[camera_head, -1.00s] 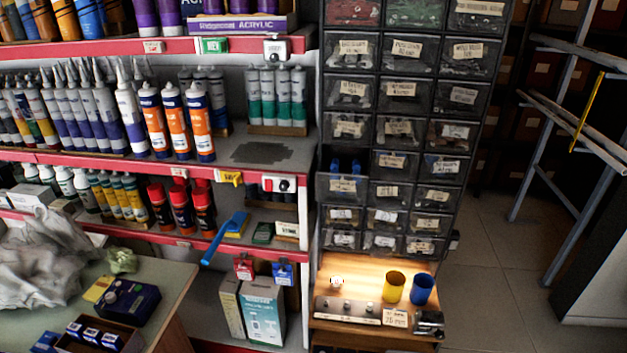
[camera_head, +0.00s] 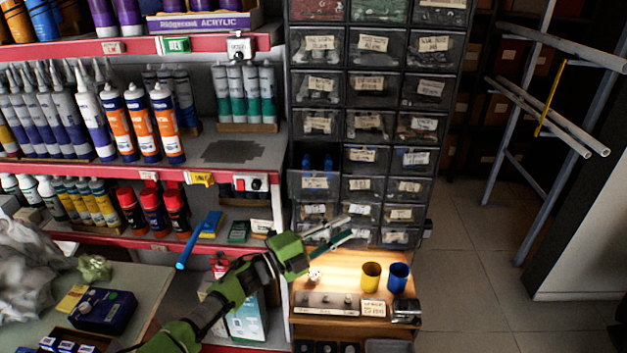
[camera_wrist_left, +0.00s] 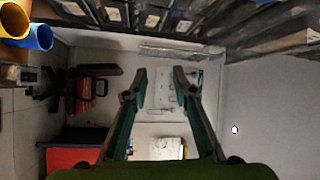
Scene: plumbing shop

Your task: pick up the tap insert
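I cannot pick out the tap insert for certain. A small whitish piece with some red (camera_head: 315,275) sits on the lit wooden shelf (camera_head: 335,263). In front of it, a pale metal strip (camera_head: 327,303) bears several small knob-like metal parts. My left gripper (camera_head: 338,234) is above this shelf, in front of the lowest drawers. Its two fingers are apart with nothing between them, which also shows in the left wrist view (camera_wrist_left: 160,88). My green left arm reaches in from the lower left. My right gripper is not in view.
A yellow cup (camera_head: 371,276) and a blue cup (camera_head: 398,277) stand on the lit shelf's right side. A drawer with blue items (camera_head: 314,182) sticks out of the cabinet above. Shelves of tubes (camera_head: 110,120) fill the left. The floor (camera_head: 460,270) at right is clear.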

